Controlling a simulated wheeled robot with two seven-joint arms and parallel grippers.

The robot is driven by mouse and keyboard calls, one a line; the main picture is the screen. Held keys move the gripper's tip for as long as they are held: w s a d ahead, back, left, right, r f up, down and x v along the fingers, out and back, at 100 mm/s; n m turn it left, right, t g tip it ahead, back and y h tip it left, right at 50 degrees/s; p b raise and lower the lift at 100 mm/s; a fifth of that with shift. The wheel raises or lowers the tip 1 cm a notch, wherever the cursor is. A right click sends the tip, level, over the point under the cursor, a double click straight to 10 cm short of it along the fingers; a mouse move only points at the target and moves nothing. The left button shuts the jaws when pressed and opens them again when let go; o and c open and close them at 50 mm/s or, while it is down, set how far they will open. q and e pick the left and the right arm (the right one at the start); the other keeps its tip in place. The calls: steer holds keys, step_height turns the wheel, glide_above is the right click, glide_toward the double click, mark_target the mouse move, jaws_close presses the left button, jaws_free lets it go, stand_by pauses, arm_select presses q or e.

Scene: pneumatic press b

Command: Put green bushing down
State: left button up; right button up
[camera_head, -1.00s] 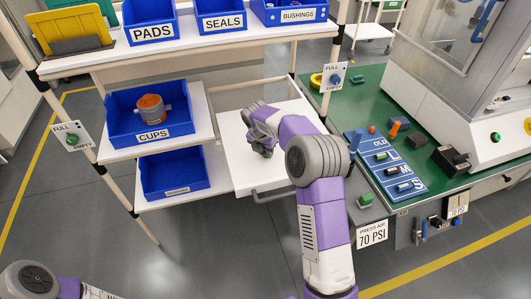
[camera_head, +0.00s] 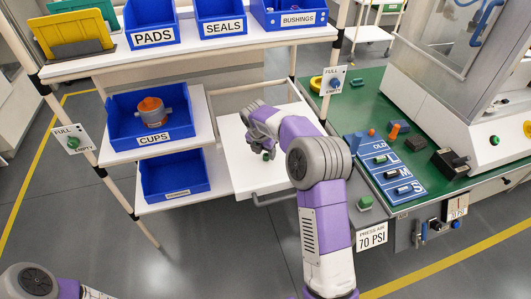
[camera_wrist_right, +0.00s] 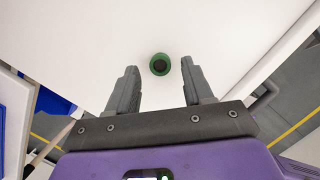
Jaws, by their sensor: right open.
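The green bushing (camera_head: 267,156) stands on the white pull-out shelf (camera_head: 237,172). In the right wrist view the bushing (camera_wrist_right: 159,65) shows end-on as a green ring with a dark centre. My right gripper (camera_head: 262,143) is over the shelf, just above the bushing. In the right wrist view its two fingers are spread, one on each side of the bushing, with a gap to both. My left gripper is out of view; only part of my left arm shows at the bottom left.
Blue bins labelled cups (camera_head: 118,122) and others stand on the rack to the left. The green press table (camera_head: 385,168) with a blue sorting board (camera_head: 405,189) is to the right. The shelf around the bushing is clear.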

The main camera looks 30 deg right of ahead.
steer(key=p+v, duration=0.3)
steer(key=v, duration=0.7)
steer(key=shift+r, duration=0.25)
